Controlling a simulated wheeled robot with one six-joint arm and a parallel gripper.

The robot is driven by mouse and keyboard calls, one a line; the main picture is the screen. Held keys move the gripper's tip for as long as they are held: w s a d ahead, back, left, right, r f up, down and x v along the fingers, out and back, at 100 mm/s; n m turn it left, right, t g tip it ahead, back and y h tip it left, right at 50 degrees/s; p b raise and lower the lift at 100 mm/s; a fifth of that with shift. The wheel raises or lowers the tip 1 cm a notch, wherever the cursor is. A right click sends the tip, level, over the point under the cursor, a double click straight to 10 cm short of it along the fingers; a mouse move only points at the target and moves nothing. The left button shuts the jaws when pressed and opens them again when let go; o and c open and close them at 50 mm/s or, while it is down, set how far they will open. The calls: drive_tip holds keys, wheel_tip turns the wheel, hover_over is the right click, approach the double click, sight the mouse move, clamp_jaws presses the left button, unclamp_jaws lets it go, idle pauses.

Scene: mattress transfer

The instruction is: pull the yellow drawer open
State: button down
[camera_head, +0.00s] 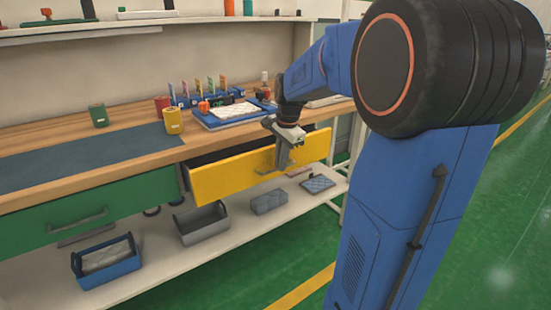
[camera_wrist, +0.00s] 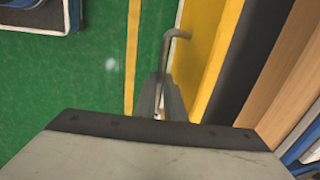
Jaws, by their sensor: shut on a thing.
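The yellow drawer (camera_head: 225,180) is under the worktop and stands partly open, with a dark gap showing behind its front. My gripper (camera_head: 283,160) is at the drawer's front, toward its right part, and is shut on the drawer's handle. In the wrist view the yellow drawer front (camera_wrist: 207,50) runs down the right of centre. The grey bar handle (camera_wrist: 172,50) stands off it, and my gripper's fingers (camera_wrist: 163,85) close on the handle's near part. My gripper's body hides the handle's near end there.
The wooden worktop (camera_head: 135,137) holds a blue tray (camera_head: 230,115), tins and a dark mat (camera_head: 80,158). A green drawer (camera_head: 75,215) is to the left. Bins, such as a grey one (camera_head: 203,225), stand on the lower shelf. Green floor (camera_head: 235,280) in front is clear.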

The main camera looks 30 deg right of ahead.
drive_tip(key=s, duration=1.8)
drive_tip(key=shift+s+d, duration=0.3)
drive_tip(key=c, duration=1.8)
unclamp_jaws()
drive_tip(key=shift+c, duration=0.2)
drive_tip(key=s+r, duration=0.3)
drive_tip(key=r, duration=1.4)
drive_tip(key=shift+s, duration=0.1)
drive_tip(key=s+a+f+n+t, duration=0.1)
drive_tip(key=s+a+f+n, duration=0.1)
drive_tip(key=a+f+n, duration=0.6)
drive_tip(key=s+a+f+n+t, duration=0.1)
drive_tip(key=s+a+f+n, duration=0.1)
drive_tip(key=a+f+n, duration=0.7)
wheel_tip(320, 180, down, 3)
drive_tip(key=shift+s+r+t, duration=0.2)
drive_tip(key=shift+s+t, duration=0.1)
